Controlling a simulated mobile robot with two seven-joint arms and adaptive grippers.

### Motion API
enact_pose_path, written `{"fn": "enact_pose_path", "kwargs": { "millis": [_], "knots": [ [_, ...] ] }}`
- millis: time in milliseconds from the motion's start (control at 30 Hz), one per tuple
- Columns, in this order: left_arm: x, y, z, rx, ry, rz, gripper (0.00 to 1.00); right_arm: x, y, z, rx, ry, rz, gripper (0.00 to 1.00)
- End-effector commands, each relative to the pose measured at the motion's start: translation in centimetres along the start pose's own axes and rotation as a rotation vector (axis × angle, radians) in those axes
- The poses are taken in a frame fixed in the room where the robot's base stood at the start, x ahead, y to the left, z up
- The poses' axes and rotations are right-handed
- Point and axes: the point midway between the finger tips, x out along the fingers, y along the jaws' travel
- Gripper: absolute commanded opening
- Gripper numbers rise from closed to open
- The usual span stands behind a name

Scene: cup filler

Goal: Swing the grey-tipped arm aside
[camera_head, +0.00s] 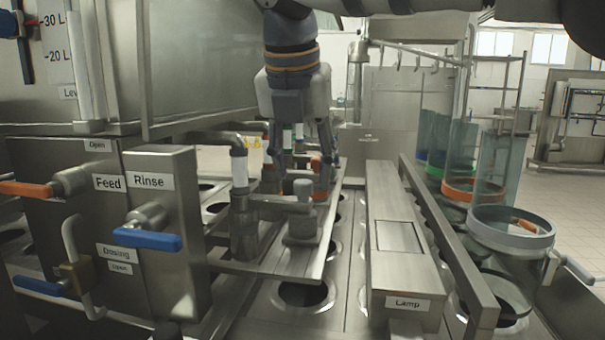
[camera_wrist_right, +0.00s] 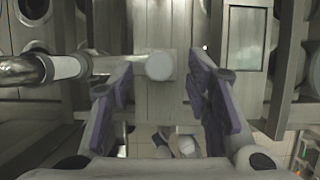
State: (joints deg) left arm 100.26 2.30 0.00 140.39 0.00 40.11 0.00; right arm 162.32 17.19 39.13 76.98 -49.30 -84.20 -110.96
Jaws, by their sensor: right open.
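The grey-tipped arm (camera_head: 276,205) is a metal swing arm over the steel deck in the head view. It runs from an upright post on the left to a nozzle with a round grey cap (camera_head: 303,188). In the right wrist view the grey cap (camera_wrist_right: 160,67) sits at the middle, between the fingertips in the picture. My right gripper (camera_head: 300,186) points down over the cap end with its fingers spread. The wrist view shows the same open gripper (camera_wrist_right: 160,75); I cannot tell whether either finger touches the cap. My left gripper is not in view.
Feed and Rinse panels with a blue lever (camera_head: 154,241) stand at the left. A long steel box marked Lamp (camera_head: 398,262) lies to the right of the arm. Glass cylinders with coloured rings (camera_head: 510,224) stand farther right. Deck holes (camera_head: 303,293) lie in front.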

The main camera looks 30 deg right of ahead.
Motion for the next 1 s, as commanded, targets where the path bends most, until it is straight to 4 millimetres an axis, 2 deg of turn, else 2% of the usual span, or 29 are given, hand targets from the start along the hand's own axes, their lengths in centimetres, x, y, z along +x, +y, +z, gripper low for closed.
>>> {"fn": "enact_pose_path", "kwargs": {
  "millis": [133, 400, 433, 600, 633, 867, 1000],
  "knots": [
    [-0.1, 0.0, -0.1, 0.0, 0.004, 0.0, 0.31, 1.5, 0.0, 0.0, 0.001, 0.0, 0.002, 0.44],
    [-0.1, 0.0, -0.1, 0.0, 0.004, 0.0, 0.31, 1.8, 0.0, -0.1, 0.001, -0.001, 0.002, 0.44],
    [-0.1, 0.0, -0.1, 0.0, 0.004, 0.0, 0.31, 1.8, 0.0, -0.1, 0.001, -0.001, 0.002, 0.42],
    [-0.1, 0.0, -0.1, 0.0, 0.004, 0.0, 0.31, 1.8, 0.0, -0.1, 0.001, -0.001, 0.002, 0.04],
    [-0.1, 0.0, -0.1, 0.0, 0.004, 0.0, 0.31, 1.8, 0.0, -0.1, 0.001, -0.001, 0.002, 0.0],
    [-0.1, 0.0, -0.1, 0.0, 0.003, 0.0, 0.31, 1.9, 0.1, 0.0, 0.002, 0.0, 0.001, 0.0],
    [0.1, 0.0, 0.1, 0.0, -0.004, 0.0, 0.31, 2.1, 0.9, 0.4, 0.008, -0.001, -0.004, 0.0]
  ]
}}
